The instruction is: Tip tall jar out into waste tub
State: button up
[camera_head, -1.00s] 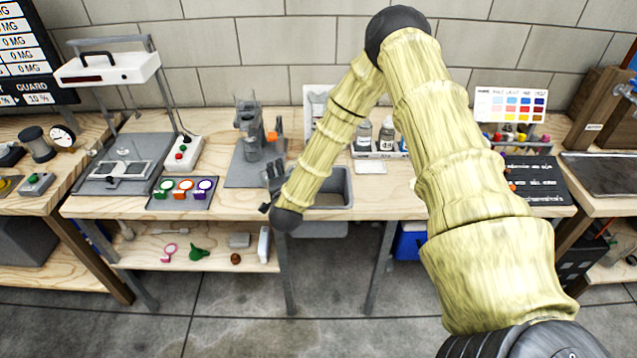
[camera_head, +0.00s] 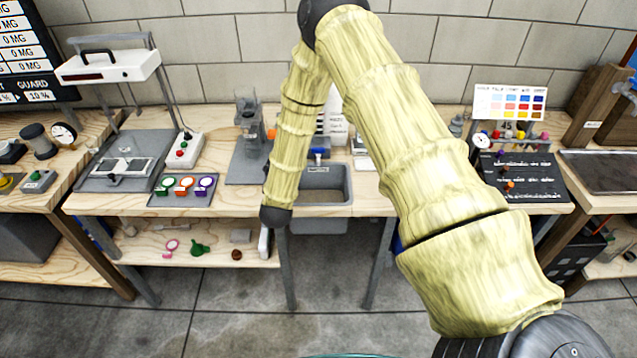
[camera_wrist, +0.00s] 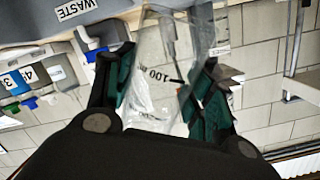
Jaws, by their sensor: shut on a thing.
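In the wrist view, my gripper (camera_wrist: 166,78) has its teal-padded fingers on either side of a clear jar (camera_wrist: 155,92) marked "100". It is shut on the jar. The jar's tilt and contents are hard to make out. The grey waste tub (camera_wrist: 28,20), with a "WASTE" label, shows at the upper left of the wrist view, beyond the left finger. My gripper and the jar are hidden behind my arm there.
A grey stand (camera_head: 248,135) with a clear upright vessel stands left of my forearm. A tray with three coloured rings (camera_head: 183,188) lies farther left. A dark board (camera_head: 525,178) and a colour chart (camera_head: 510,102) are at the right. My arm covers the bench's middle.

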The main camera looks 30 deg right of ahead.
jog(key=shift+a+n, duration=0.2)
jog(key=shift+n, duration=0.1)
jog(key=shift+w+a+f+n+b, duration=0.15)
jog(key=shift+a+f+n+b, duration=0.05)
jog(key=shift+f+n+b, duration=0.45)
jog(key=shift+a+r+n+h, duration=0.15)
jog(key=shift+r+n+h, duration=0.4)
jog(key=shift+n, duration=0.3)
jog(key=shift+w+a+f+n+t+b, duration=0.1)
jog(key=shift+f+n+t+b, duration=0.3)
jog(key=shift+n, duration=0.5)
jog(key=shift+r+p, duration=1.25)
jog(key=shift+r, duration=1.2)
